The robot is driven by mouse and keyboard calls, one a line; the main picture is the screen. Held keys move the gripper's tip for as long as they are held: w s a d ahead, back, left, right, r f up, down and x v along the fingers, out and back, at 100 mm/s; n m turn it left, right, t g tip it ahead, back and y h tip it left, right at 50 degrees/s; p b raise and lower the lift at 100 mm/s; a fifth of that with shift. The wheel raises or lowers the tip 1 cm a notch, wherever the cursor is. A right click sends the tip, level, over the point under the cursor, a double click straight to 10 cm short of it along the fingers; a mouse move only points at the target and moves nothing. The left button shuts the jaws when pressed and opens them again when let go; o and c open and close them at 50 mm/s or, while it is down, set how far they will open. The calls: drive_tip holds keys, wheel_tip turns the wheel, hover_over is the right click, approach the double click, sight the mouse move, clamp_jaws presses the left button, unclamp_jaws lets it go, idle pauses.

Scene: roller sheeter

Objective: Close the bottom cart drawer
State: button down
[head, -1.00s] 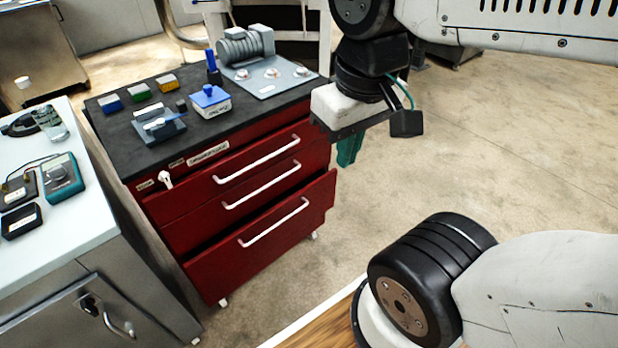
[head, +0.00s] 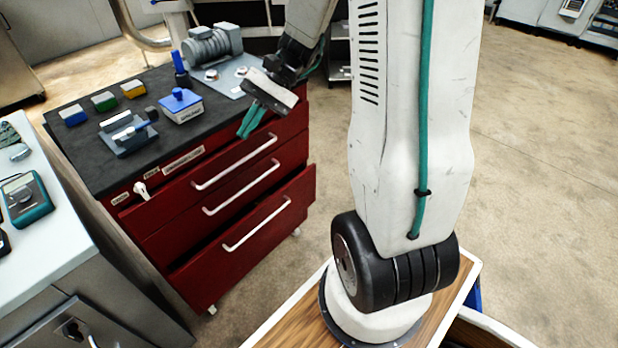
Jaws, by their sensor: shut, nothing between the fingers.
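The red cart (head: 222,190) has three drawers with white bar handles. The bottom drawer (head: 245,247) stands pulled out a little, with a dark gap along its top edge. Its handle (head: 257,224) runs across the front. The two drawers above look shut or nearly so. My gripper (head: 243,137), with green fingers, is shut and empty. It shows in front of the cart's upper right part, near the top drawer's handle (head: 235,161) and above the bottom drawer. I cannot tell whether it touches the cart.
The black cart top (head: 88,160) bears a motor (head: 211,43), a blue-topped box (head: 181,105) and small blocks. A pale bench (head: 60,250) with a teal meter (head: 25,198) stands close on the left. Open floor (head: 540,190) lies to the right.

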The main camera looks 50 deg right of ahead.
drive_tip(key=w+d+f+m+t+y, duration=0.1)
drive_tip(key=w+d+f+m+t, duration=0.2)
drive_tip(key=d+f+m+t, duration=0.5)
drive_tip(key=w+d+f+m+t+y, duration=0.1)
drive_tip(key=w+d+f+m+t, duration=0.25)
drive_tip(key=d+f, duration=0.7)
drive_tip(key=s+d+f+m+t+h, duration=0.2)
drive_tip(key=d+f+m, duration=0.2)
drive_tip(key=f, duration=0.3)
drive_tip(key=s+d+f+m+t+h, duration=0.2)
drive_tip(key=d+f+m+t+h, duration=0.15)
drive_tip(key=f, duration=0.25)
drive_tip(key=m+t+h, duration=0.1)
drive_tip(key=m+h, duration=0.6)
approach(306, 175)
drive_tip(key=w, duration=0.6)
drive_tip(key=shift+w+f, duration=0.1)
drive_tip(key=shift+w, duration=0.3)
